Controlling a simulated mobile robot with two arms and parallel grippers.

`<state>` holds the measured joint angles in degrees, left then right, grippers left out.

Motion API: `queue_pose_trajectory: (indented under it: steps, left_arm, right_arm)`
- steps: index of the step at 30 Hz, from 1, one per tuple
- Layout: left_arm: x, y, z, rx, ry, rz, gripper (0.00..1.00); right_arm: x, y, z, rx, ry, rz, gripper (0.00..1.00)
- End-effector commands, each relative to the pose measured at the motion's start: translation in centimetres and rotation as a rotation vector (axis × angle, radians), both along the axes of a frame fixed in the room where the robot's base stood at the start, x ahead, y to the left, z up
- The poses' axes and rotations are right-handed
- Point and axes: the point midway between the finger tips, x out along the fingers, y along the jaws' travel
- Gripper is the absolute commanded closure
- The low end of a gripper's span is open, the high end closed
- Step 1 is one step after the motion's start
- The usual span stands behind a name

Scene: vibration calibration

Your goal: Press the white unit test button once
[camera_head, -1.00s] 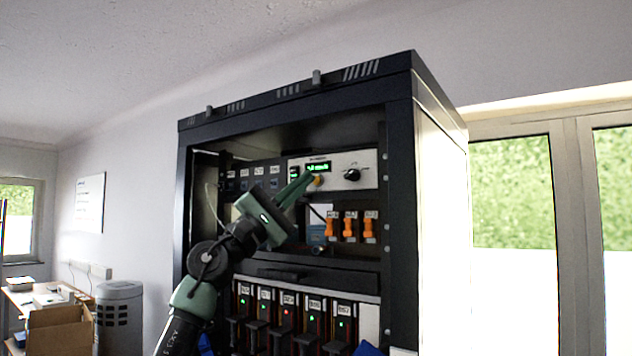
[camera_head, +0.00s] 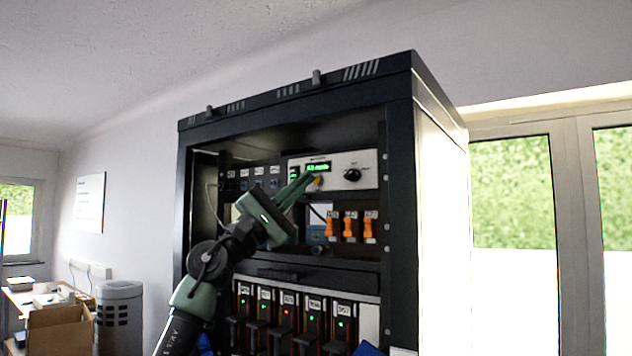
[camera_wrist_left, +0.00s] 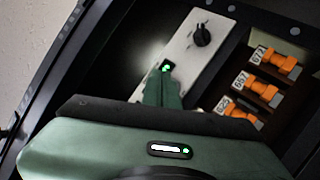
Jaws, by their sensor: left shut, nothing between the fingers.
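The white unit (camera_head: 368,158) is a pale panel at the top of the black rack, with a green lit display (camera_head: 318,168) and a black knob (camera_head: 353,174). A small yellowish button (camera_head: 318,181) sits just below the display. My left gripper (camera_head: 308,178) is shut and empty, its fingertips at the panel beside the button; I cannot tell whether they touch it. In the left wrist view the fingers (camera_wrist_left: 164,76) cover part of the white unit (camera_wrist_left: 186,45) and hide the button. My right gripper is not in view.
The black rack frame (camera_head: 399,200) surrounds the bay. A cardboard box (camera_head: 60,328) and a grey bin (camera_head: 119,315) are at the far left.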

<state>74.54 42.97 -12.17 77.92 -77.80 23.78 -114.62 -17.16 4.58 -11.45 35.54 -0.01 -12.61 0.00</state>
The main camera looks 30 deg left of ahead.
Motion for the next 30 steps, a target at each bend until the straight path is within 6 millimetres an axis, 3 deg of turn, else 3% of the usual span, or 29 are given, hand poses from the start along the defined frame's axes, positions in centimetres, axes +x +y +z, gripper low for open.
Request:
queue_pose_trajectory:
  steps: [30]
  left_arm:
    - [1.0,-0.1,0.1,-0.001,0.0,-0.001,1.0]
  right_arm:
    - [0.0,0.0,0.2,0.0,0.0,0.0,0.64]
